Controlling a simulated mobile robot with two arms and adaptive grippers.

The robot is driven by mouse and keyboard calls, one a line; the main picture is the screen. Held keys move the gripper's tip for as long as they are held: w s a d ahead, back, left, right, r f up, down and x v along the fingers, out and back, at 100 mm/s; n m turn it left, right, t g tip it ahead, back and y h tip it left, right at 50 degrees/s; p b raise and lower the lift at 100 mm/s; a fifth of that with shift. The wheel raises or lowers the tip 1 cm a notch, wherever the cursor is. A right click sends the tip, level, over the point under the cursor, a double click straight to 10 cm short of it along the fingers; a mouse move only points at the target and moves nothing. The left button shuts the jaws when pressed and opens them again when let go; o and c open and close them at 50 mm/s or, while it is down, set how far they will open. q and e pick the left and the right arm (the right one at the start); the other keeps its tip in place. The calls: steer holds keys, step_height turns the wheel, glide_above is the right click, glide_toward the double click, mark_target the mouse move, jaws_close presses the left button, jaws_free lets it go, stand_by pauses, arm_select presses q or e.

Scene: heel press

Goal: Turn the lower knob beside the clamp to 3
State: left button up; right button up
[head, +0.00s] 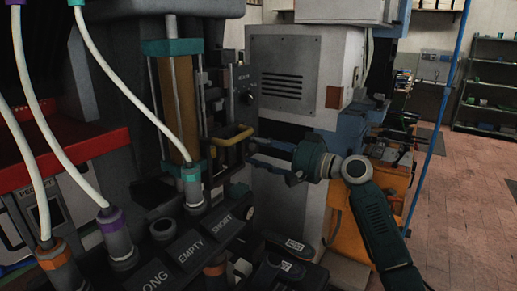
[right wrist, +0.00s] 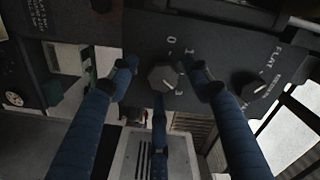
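A dark faceted knob (right wrist: 165,79) with digits around it, 0 and 1 among them, sits on a dark panel in the right wrist view. A second knob (right wrist: 247,85) sits to its right, by the word FLAT. In the head view a black knob (head: 247,97) shows on the panel behind a yellow clamp handle (head: 232,139). My right gripper (head: 254,151) is open, its fingers pointing left toward the machine. In the right wrist view its blue fingers (right wrist: 163,80) are spread, with the digit knob between the tips in the picture. Contact cannot be told. My left gripper is not in view.
White hoses (head: 138,85) run down to coloured connectors at the left. Labelled blocks (head: 188,252) stand in front of the clamp. A grey vented cabinet (head: 305,75) stands behind my right gripper. The brick-coloured floor (head: 465,190) at the right is open.

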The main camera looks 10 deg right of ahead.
steer(key=shift+d, duration=0.1)
steer(key=v, duration=1.2)
